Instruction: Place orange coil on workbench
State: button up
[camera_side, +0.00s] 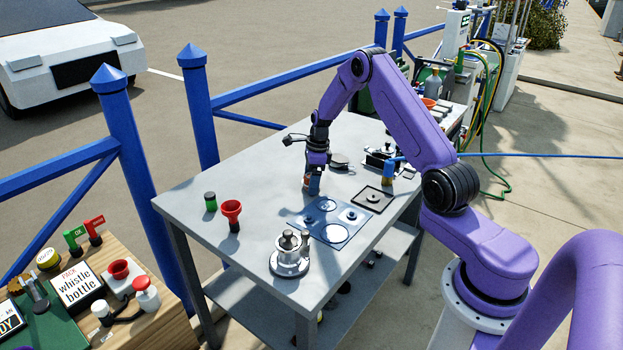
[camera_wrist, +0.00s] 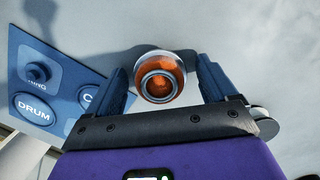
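The orange coil (camera_wrist: 180,72), a round orange piece with a grey ring in its middle, is between my gripper's two blue fingers in the wrist view. My gripper (camera_wrist: 163,84) is open around it, with a narrow gap showing on each side. In the side view my gripper (camera_side: 312,188) points down low over the grey workbench (camera_side: 262,178), just behind the blue mat. Only a little orange shows at the fingertips there. I cannot tell whether the coil touches the bench top.
The blue mat (camera_side: 322,234) has marked spots, one reading DRUM in the wrist view. A dark square tray (camera_side: 372,199) lies right. The bench's far left is clear.

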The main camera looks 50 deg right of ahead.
notch_tip(320, 180, up, 12)
jog(key=s+d, duration=0.1)
jog(key=s+a+r+n, duration=0.2)
jog(key=s+a+n, duration=0.2)
jog(key=a+n, duration=0.3)
jog(key=s+a+r+n+g, duration=0.15)
jog(key=s+a+n, duration=0.3)
jog(key=a, duration=0.45)
jog(key=s+a+r+n+t, duration=0.1)
jog(key=s+a+r+n, duration=0.25)
jog(key=a+n, duration=0.4)
jog(key=s+a+n, duration=0.3)
jog(key=s+n, duration=1.7)
jog(key=s, duration=0.5)
jog(key=shift+s+a+n+h, duration=0.2)
jog(key=shift+s+n+h, duration=0.1)
jog(key=shift+s+h, duration=0.1)
